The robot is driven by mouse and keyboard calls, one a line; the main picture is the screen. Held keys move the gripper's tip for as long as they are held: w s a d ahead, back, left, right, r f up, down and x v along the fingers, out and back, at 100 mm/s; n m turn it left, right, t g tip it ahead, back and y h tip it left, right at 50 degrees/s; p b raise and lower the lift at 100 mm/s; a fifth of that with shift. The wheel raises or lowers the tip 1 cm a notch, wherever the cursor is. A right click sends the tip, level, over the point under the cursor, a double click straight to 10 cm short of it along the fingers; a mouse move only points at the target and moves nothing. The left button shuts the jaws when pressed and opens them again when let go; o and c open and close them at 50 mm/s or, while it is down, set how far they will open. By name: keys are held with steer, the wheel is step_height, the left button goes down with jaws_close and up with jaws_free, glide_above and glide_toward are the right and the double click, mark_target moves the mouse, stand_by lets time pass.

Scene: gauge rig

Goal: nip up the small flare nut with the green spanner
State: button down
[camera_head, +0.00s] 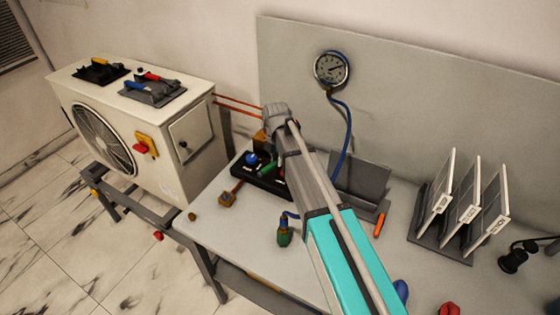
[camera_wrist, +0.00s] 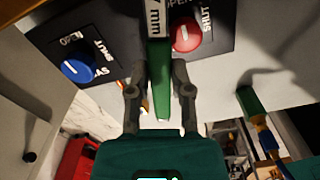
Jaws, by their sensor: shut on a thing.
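My gripper (camera_wrist: 160,100) is shut on the green spanner (camera_wrist: 161,98), one finger on each side of its green shank. A white label on the spanner, partly cut off at the top of the wrist view, reads "7 mm". The spanner's far end and jaw are out of that view. In the camera_head view my own arm hides most of the gripper; a bit of green (camera_head: 270,167) shows beside it, which I cannot identify for sure. I cannot pick out the small flare nut in either view.
A black panel with a blue knob (camera_wrist: 78,68) and a red knob (camera_wrist: 186,36) lies close to the spanner. A gauge (camera_head: 331,69) hangs behind; a white fan unit (camera_head: 185,155) is left, a rack (camera_head: 440,240) right.

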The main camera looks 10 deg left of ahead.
mark_target(268, 169)
steer(key=shift+w+a+m, duration=0.35)
steer(key=shift+a+m, duration=0.15)
steer(key=shift+m, duration=0.1)
stand_by(0.7)
steer(key=shift+s+d+n, duration=0.55)
steer(key=shift+d+n, duration=0.2)
steer(key=shift+n, duration=0.15)
stand_by(0.7)
steer(key=shift+s+a, duration=0.15)
steer(key=shift+s, duration=0.1)
stand_by(0.4)
steer(key=shift+s+a, duration=0.6)
steer(key=shift+s, duration=0.3)
steer(key=shift+s+a, duration=0.15)
steer(key=shift+s, duration=0.15)
steer(key=shift+s+a, duration=0.4)
steer(key=shift+s, duration=0.2)
steer(key=shift+r, duration=0.15)
steer(key=shift+r+p, duration=2.15)
steer(key=shift+p, duration=0.15)
